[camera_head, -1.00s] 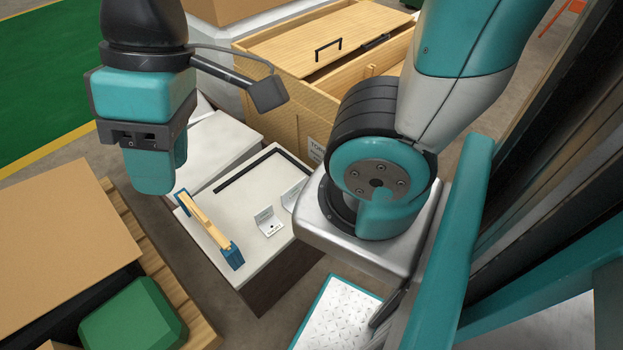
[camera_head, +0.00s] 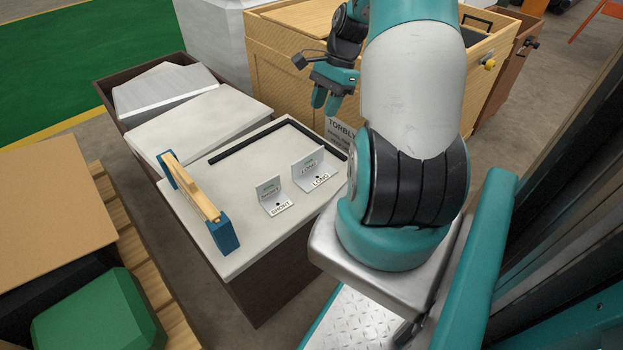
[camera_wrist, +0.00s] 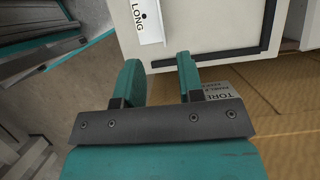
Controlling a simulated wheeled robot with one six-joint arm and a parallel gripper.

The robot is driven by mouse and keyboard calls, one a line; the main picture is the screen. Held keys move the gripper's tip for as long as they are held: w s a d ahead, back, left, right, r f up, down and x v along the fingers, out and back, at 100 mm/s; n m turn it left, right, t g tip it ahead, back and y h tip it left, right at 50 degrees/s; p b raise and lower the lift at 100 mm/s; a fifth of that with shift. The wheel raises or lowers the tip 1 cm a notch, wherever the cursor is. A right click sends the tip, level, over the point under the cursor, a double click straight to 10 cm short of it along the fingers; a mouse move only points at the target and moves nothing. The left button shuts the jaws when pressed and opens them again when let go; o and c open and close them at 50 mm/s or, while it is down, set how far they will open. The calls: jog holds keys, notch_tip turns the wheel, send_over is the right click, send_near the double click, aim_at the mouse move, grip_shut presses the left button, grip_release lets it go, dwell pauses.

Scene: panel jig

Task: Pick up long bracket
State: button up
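The long bracket (camera_head: 315,172) is a pale grey angle piece marked LONG, standing on the white bench top (camera_head: 226,152) beside the short bracket (camera_head: 272,198), which is marked SHORT. My gripper (camera_head: 326,104) is up and beyond the long bracket in the head view, fingers pointing down, apart from it. In the wrist view my gripper (camera_wrist: 160,74) has its two teal fingers spread with nothing between them. The long bracket (camera_wrist: 149,20) shows at the top of that view, ahead of the fingertips and partly cut off by the frame edge.
A black strip (camera_head: 252,138) edges the bench top. A blue-ended wooden frame (camera_head: 194,195) stands at its left side. A yellow wooden crate (camera_head: 284,82) is behind the bench.

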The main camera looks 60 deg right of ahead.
jog(key=b, duration=0.3)
send_near(306, 171)
jog(key=shift+w+a+f, duration=0.3)
jog(key=shift+a+f, duration=0.4)
jog(key=shift+b+x, duration=1.45)
jog(key=shift+x, duration=1.2)
jog(key=shift+f, duration=0.15)
grip_shut()
